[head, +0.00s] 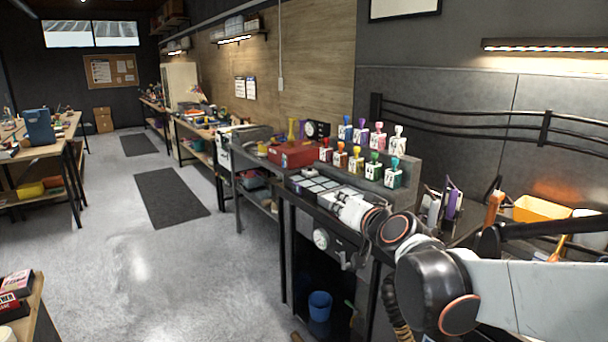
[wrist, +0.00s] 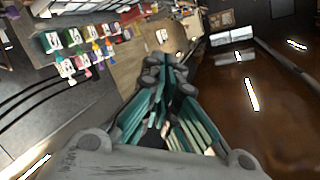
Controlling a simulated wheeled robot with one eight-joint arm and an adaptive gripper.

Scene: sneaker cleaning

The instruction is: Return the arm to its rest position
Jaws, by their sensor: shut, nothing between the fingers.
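My arm reaches in from the right of the head view, its white and black links folded over the edge of the dark workbench (head: 302,197). Part of the gripper is hard to make out against the dark bench in the head view.
Several coloured-top bottles (head: 373,165) stand on the bench's raised step. A red box (head: 291,154) lies farther along. An orange bin (head: 541,209) is at right. A blue bucket (head: 320,306) stands under the bench. The grey floor (head: 125,240) to the left is mostly open.

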